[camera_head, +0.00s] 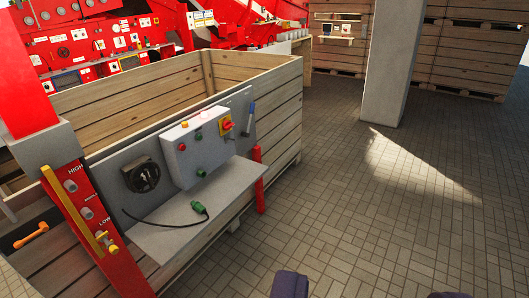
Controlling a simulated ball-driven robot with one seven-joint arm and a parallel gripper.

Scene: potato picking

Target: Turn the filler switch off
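A grey panel with a shelf is fixed to the front of a wooden crate. A white control box (184,152) on it carries red and green buttons, a small light on top and a red-on-yellow rotary switch (227,125). A large black rotary switch (142,176) is left of the box. No label readable here tells which one is the filler switch, and their settings are too small to read. Two dark fingertips of my gripper (370,292) show at the bottom edge, wide apart with nothing visible between them, away from the panel.
The wooden crate (285,100) stands behind the panel. A grey shelf (175,238) with a green-plugged cable (198,207) juts out below the box. A red HIGH/LOW lever post (118,268) stands left. A concrete pillar (391,60) stands behind; the tiled floor (400,220) at right is clear.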

